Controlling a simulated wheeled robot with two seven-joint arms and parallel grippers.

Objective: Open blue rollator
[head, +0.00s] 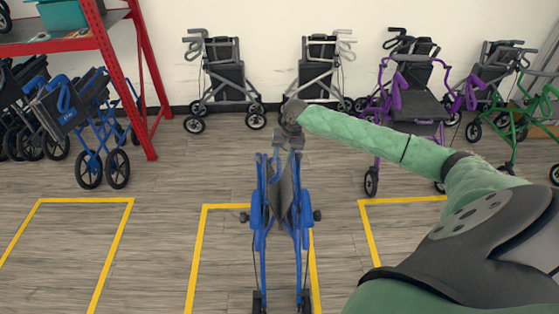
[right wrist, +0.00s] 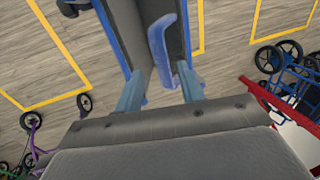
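The blue rollator (head: 283,215) stands upright and looks folded narrow, with its two blue side frames close together and grey fabric between them. It is in the middle yellow floor box. My right gripper (head: 289,143) is above its top end, reaching in from the right. In the right wrist view the two fingers (right wrist: 160,92) are spread apart, with a blue curved handle part (right wrist: 160,45) and dark panels just beyond and between them. I cannot tell whether they touch. My left gripper is not in view.
Yellow floor boxes (head: 98,201) lie left and right. Folded blue rollators (head: 95,125) stand by a red rack (head: 125,75) at left. Grey rollators (head: 222,75) line the wall; a purple one (head: 398,100) and a green one (head: 520,125) stand at right.

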